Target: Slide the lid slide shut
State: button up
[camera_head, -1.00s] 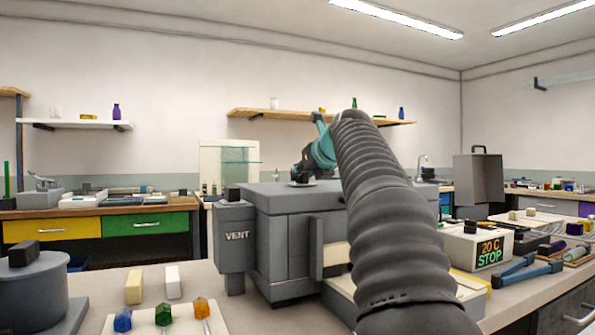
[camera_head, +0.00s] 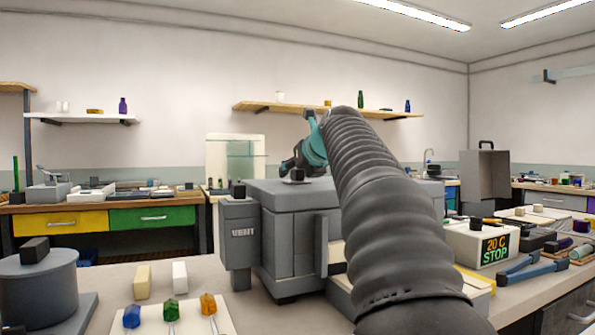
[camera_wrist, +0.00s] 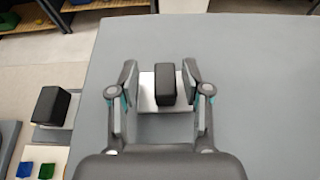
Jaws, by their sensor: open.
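The lid slide is a light flat plate (camera_wrist: 148,100) with a black block handle (camera_wrist: 164,84). It lies on the flat grey top of the furnace-like box (camera_head: 300,198). The handle also shows small in the head view (camera_head: 297,174). My gripper (camera_wrist: 160,68) is open, with one finger to the left of the handle and one to the right. Gaps show on both sides, wider on the left. I cannot tell how far the fingertips are above the plate. Any opening under the plate is hidden.
The VENT box (camera_head: 240,234) with its own black knob (camera_head: 238,190) stands at the left of the grey box. Colored-topped rods (camera_head: 172,309) lie at the front left. A 20 C STOP unit (camera_head: 482,243) stands on the right. The grey top around the slide is clear.

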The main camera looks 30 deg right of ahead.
notch_tip(320, 180, up, 5)
send_over(317, 189)
jog(key=shift+s+f, duration=0.15)
jog(key=shift+f, duration=0.05)
dwell(0.6)
